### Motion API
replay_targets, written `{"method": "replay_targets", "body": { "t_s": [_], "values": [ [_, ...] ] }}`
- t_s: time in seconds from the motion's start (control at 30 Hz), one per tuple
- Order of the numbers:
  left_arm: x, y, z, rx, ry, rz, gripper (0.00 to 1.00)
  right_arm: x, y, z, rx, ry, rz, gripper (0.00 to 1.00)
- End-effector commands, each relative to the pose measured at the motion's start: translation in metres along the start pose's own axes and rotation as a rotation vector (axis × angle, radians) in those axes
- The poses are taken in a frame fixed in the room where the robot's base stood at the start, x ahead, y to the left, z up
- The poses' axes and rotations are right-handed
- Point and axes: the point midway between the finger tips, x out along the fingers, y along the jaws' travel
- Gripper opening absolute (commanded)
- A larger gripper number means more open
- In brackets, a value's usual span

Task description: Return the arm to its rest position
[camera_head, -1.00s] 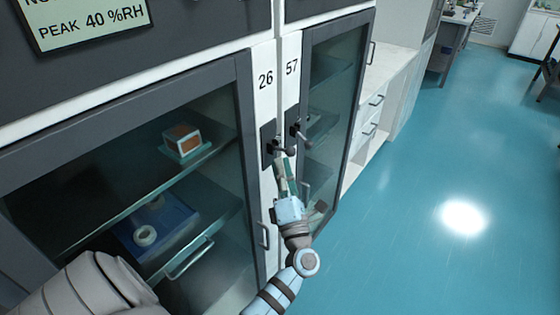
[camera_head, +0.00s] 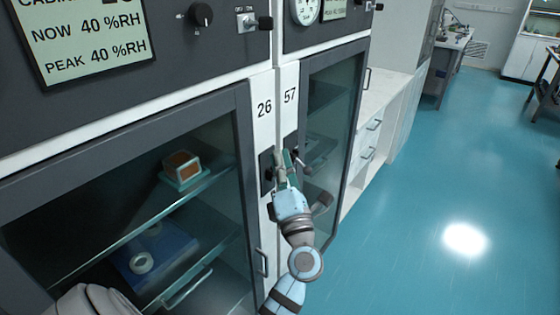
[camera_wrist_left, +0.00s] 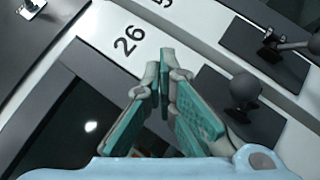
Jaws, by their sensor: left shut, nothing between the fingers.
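My left gripper (camera_head: 284,163) is in front of the strip between two glass-doored cabinets, by the labels 26 and 57. Its teal-padded fingers are shut with nothing between them, as the left wrist view (camera_wrist_left: 165,70) also shows. In the head view it overlaps the latches, a dark plate with a handle (camera_head: 267,175) on the left and another (camera_head: 291,145) on the right. In the wrist view, a round dark knob (camera_wrist_left: 243,90) and a lever (camera_wrist_left: 290,46) show right of the fingers, apart from them. My right gripper is not in view.
The left cabinet door (camera_head: 243,150) and right cabinet door (camera_head: 350,120) look closed. Behind the left glass are a small box (camera_head: 183,168) and a white ring (camera_head: 141,262) on a blue item. A white counter with drawers (camera_head: 375,125) stands beyond. The teal floor at right is clear.

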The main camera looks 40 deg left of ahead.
Motion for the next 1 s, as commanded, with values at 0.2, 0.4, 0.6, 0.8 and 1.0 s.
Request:
{"method": "replay_targets", "body": {
  "t_s": [0.2,0.4,0.6,0.8,1.0],
  "values": [
    [0.000,0.001,0.000,0.000,0.000,0.000,0.00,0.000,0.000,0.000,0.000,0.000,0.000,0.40],
    [0.000,0.000,0.000,0.000,0.000,0.000,0.00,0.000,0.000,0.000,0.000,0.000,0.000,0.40],
    [0.000,0.001,0.013,0.040,-0.058,0.006,0.00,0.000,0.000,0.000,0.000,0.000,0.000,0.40],
    [-0.055,-0.117,0.071,0.604,-0.510,-0.083,0.00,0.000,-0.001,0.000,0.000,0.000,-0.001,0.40],
    [-0.192,-0.284,0.005,1.158,-1.020,-0.355,0.00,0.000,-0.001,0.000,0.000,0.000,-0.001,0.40]
  ]
}}
